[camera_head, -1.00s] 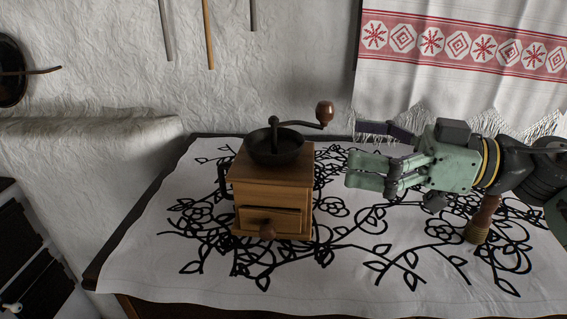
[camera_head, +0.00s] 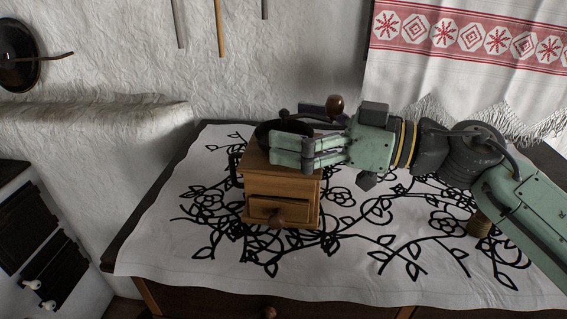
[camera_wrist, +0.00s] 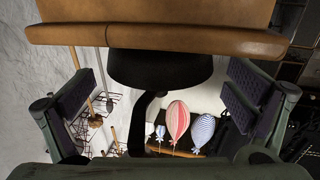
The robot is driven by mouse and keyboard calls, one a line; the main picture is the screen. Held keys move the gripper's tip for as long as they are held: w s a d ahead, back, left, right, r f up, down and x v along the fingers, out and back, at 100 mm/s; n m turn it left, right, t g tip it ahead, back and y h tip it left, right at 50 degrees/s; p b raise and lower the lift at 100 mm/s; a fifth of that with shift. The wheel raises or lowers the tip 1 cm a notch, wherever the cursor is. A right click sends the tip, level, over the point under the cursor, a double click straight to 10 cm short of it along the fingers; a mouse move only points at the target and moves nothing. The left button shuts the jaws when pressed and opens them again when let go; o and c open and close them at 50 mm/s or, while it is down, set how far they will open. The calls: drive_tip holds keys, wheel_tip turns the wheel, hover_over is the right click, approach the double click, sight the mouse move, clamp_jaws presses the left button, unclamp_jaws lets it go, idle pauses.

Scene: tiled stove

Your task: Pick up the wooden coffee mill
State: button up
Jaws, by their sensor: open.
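The wooden coffee mill (camera_head: 282,188) stands upright on the cloth-covered table, with a small drawer and round knob at its front. Its dark bowl and crank with a brown knob (camera_head: 335,105) are on top; my gripper partly hides the bowl in the head view. My gripper (camera_head: 277,147) is at the height of the bowl, reaching in from the right. In the wrist view the mill's wooden top (camera_wrist: 160,38) and black bowl (camera_wrist: 160,68) lie between the two spread fingers (camera_wrist: 165,92). No finger contact is clearly visible.
A white cloth with black floral pattern (camera_head: 345,265) covers the table. A small brown object (camera_head: 480,224) stands at the right, partly hidden by my arm. A red-and-white towel (camera_head: 470,60) hangs behind. The cloth in front of the mill is clear.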

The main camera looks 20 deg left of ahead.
drive_tip(key=shift+c, duration=0.5)
clamp_jaws()
idle(0.8)
